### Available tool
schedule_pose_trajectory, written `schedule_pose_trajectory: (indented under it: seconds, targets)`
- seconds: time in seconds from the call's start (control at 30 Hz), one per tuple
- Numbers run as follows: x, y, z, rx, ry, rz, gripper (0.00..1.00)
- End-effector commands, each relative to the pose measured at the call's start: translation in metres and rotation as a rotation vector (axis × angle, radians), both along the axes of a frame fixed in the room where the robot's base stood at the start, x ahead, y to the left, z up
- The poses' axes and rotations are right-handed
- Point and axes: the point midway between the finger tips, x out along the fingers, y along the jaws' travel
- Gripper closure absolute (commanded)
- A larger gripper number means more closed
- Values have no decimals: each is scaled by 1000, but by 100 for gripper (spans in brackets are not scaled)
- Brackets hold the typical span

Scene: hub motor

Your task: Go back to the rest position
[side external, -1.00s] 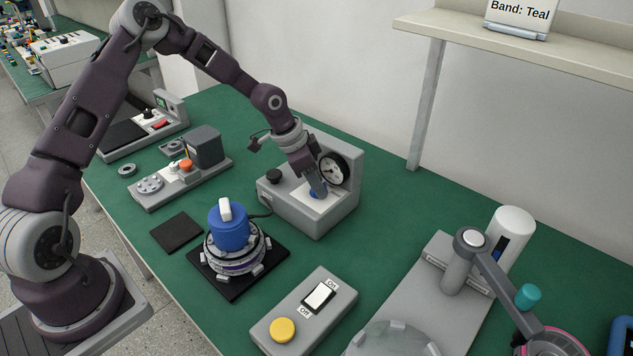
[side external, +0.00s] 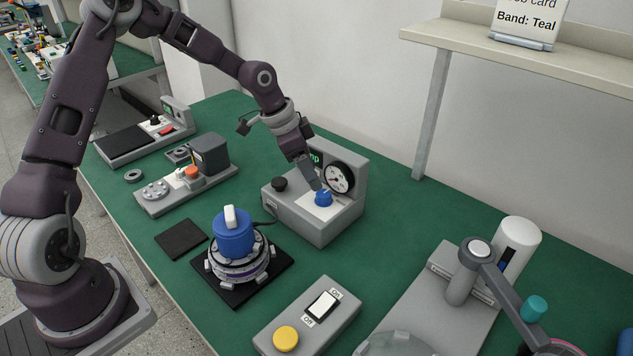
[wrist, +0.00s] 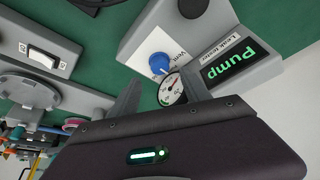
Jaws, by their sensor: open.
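My gripper (side external: 310,178) hangs above the grey leak tester (side external: 318,232), just over its blue knob (side external: 323,198). In the wrist view my open gripper (wrist: 160,88) shows two fingers spread apart with nothing between them. There the blue knob (wrist: 158,63) lies beyond the fingertips, apart from them, on a white plate with a partly readable "Vent" label. The leak tester's green display (wrist: 230,63) reads "Pump". Its round gauge (side external: 338,178) stands behind the knob.
A hub motor (side external: 237,262) with a blue cap (side external: 233,236) stands on a black mat (side external: 222,297). A switch box (side external: 307,318) with a yellow button is in front. A grey press-like fixture (side external: 440,300) stands right. A shelf (side external: 520,60) with a card is behind.

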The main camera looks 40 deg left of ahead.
Motion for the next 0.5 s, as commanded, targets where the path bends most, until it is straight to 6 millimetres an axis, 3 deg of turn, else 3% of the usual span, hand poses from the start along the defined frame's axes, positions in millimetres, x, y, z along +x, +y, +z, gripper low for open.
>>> schedule_pose_trajectory:
  seconds: [0.33, 0.43, 0.5]
  targets:
    - [-5, -1, 8, 19, 4, -1, 45]
    - [-31, -7, 39, 107, 23, 17, 45]
    - [-64, -11, 73, 189, 33, 67, 45]
